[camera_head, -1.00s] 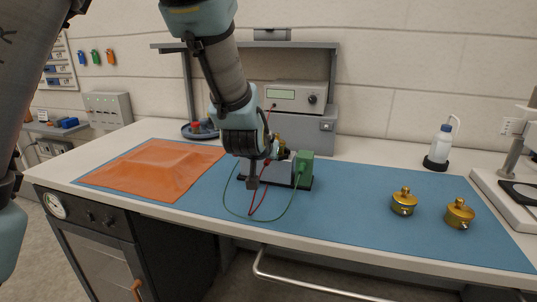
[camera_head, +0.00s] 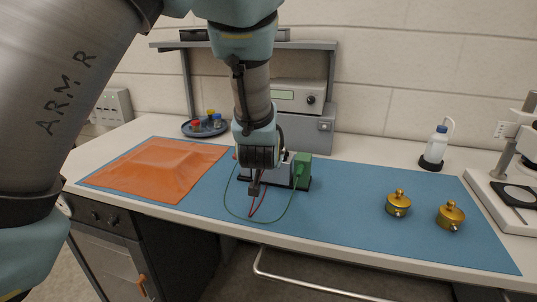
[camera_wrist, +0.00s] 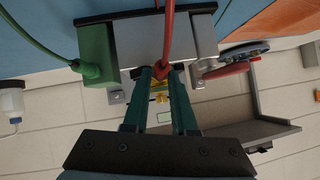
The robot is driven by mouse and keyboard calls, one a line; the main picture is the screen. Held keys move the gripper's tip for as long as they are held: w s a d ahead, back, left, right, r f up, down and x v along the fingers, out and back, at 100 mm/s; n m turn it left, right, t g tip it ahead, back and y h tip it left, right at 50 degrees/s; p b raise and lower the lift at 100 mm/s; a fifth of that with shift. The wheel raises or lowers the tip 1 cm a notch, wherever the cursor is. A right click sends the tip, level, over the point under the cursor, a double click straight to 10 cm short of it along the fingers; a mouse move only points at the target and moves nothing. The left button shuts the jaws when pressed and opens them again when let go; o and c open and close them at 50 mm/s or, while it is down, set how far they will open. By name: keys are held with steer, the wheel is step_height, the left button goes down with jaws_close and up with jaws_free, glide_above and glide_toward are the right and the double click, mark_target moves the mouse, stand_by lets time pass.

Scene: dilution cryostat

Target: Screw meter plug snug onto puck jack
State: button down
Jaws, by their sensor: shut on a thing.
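My gripper (camera_wrist: 162,74) shows in the wrist view with its two green fingers close together. It is shut on the red plug (camera_wrist: 163,68) at the end of a red lead (camera_wrist: 168,30). A small gold part (camera_wrist: 159,92) shows between the fingers; whether the plug touches it, I cannot tell. The grey block fixture (camera_wrist: 138,40) lies just beyond the fingertips, with a green box (camera_wrist: 95,52) and green lead at its side. In the head view my wrist hides the fingertips, the plug and the jack; the fixture's grey side (camera_head: 275,175) and green box (camera_head: 302,168) show beside it.
Two gold pucks (camera_head: 398,204) (camera_head: 450,215) stand on the blue mat (camera_head: 340,210) at the right. An orange sheet (camera_head: 157,170) lies at the left. A tray of coloured caps (camera_head: 189,132), a meter (camera_head: 297,97) and a wash bottle (camera_head: 437,145) stand behind. The red and green leads loop over the mat in front.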

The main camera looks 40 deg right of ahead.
steer(key=shift+s+d+r+m+t+y+p, duration=0.15)
steer(key=shift+m+t+p, duration=0.2)
steer(key=shift+p, duration=0.7)
steer(key=shift+w+m+t+y+p, duration=0.1)
steer(key=shift+m+t+y+p, duration=0.25)
steer(key=shift+p, duration=0.65)
steer(key=shift+s+d+r+m+t+p, duration=0.15)
steer(key=shift+t+p, duration=0.25)
steer(key=shift+p, duration=0.65)
steer(key=shift+f+p, duration=0.2)
steer(key=shift+p, duration=0.2)
steer(key=shift+f+m+t+y, duration=0.2)
steer(key=shift+m+t+y, duration=0.2)
steer(key=shift+m+t, duration=0.8)
steer(key=shift+s, duration=0.1)
steer(key=m+t, duration=0.2)
steer(key=m, duration=0.1)
steer(key=shift+s+d+f+t, duration=0.1)
steer(key=shift+d+f+t, duration=0.05)
steer(key=shift+f+t, duration=0.15)
steer(key=shift+f, duration=0.1)
